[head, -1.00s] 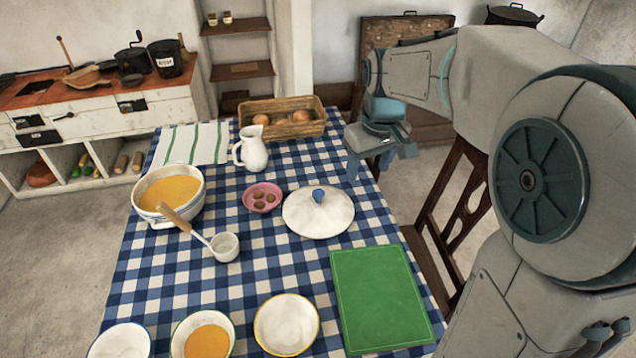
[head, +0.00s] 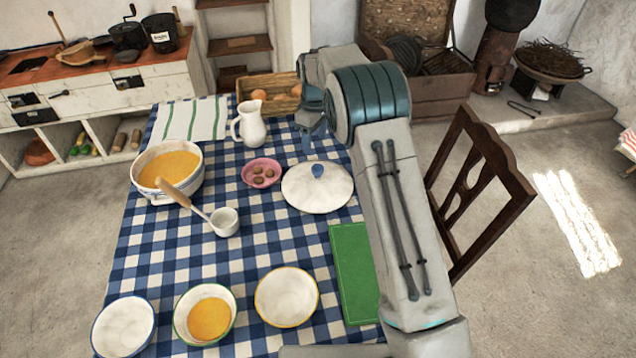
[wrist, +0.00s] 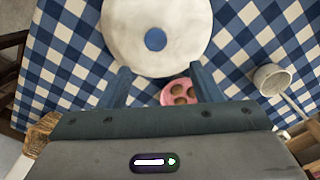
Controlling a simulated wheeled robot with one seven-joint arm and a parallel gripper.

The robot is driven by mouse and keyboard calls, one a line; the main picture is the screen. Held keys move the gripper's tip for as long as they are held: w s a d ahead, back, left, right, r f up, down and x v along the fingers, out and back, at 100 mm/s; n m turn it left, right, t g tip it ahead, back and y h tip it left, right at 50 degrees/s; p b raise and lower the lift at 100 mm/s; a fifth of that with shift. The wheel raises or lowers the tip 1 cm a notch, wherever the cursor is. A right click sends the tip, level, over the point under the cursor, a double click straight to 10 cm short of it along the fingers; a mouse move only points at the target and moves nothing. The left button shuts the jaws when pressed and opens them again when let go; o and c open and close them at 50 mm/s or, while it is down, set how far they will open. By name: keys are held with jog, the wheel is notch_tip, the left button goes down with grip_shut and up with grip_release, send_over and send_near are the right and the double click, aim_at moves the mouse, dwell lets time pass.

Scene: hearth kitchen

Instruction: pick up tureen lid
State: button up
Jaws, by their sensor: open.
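The tureen lid (head: 317,190) is a round white disc with a blue knob (head: 318,170), lying on the checked tablecloth. In the wrist view the lid (wrist: 157,62) lies at the top, with its knob (wrist: 156,39) beyond my fingertips. My gripper (head: 307,143) is open and empty, above the table just behind the lid. Its two blue fingers show apart in the wrist view (wrist: 159,80). The tureen (head: 167,172), with orange soup in it, stands to the left of the lid.
A pink dish (head: 261,173) with small brown items, a ladle (head: 222,220) and a white jug (head: 250,123) stand close to the lid. A green board (head: 352,272), bowls (head: 286,297) and an egg basket (head: 269,88) are also on the table. A wooden chair (head: 480,180) stands to the right.

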jog(key=p, duration=0.1)
send_over(317, 167)
jog(key=f, duration=0.6)
jog(key=shift+s+a+f, duration=0.2)
jog(key=shift+a+f, duration=0.05)
jog(key=shift+w+d+f+p, duration=0.15)
jog(key=shift+f+p, duration=0.35)
jog(key=shift+f, duration=0.85)
jog(key=shift+w+d+f+p, duration=0.15)
jog(key=shift+f+p, duration=0.3)
jog(key=shift+f, duration=0.9)
jog(key=shift+s, duration=0.15)
grip_shut()
